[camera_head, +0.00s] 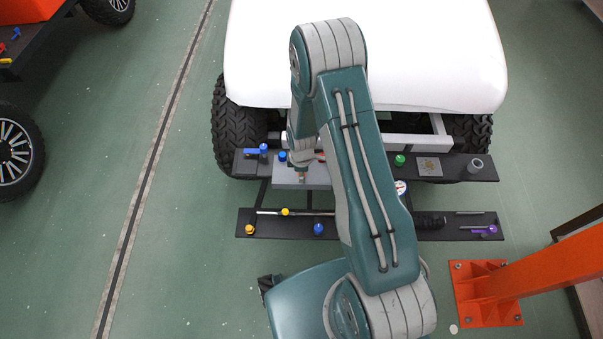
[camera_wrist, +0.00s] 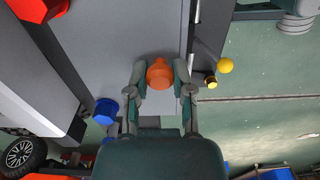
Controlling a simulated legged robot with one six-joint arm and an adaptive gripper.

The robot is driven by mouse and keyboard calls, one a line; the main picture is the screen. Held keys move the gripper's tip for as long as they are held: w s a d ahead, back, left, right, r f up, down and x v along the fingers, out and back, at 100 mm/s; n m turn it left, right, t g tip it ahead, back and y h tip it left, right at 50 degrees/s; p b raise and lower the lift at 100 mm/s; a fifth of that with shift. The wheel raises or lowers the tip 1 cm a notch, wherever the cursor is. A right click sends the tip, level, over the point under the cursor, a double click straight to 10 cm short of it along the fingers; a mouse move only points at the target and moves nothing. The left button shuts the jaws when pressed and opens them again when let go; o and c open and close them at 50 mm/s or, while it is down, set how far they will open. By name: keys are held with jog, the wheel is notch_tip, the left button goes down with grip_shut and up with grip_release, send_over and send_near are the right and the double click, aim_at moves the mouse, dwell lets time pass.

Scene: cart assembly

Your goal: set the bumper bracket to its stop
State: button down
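I take the grey plate (camera_head: 318,177) on the upper black bar to be the bumper bracket; my arm partly covers it in the head view. In the wrist view the grey plate (camera_wrist: 140,25) fills the upper middle, with an orange knob (camera_wrist: 160,73) on it. My gripper (camera_wrist: 160,80) has one finger on each side of this knob, very close to its sides. I cannot tell whether the fingers touch it. In the head view my gripper (camera_head: 302,175) points down at the plate, small and partly hidden. No stop can be made out clearly.
Blue knobs (camera_head: 264,148) stand left of the plate and a green knob (camera_head: 400,160) right of it. A lower black bar (camera_head: 270,228) carries a rod and small parts. The white cart body (camera_head: 400,50) is behind. An orange post (camera_head: 540,262) stands at right.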

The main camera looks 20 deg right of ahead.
jog(key=shift+w+d, duration=0.2)
jog(key=shift+w, duration=0.45)
jog(key=shift+w+d, duration=0.15)
jog(key=shift+w, duration=0.45)
jog(key=shift+c, duration=2.4)
grip_release()
jog(key=shift+w+f, duration=0.1)
notch_tip(320, 180, up, 12)
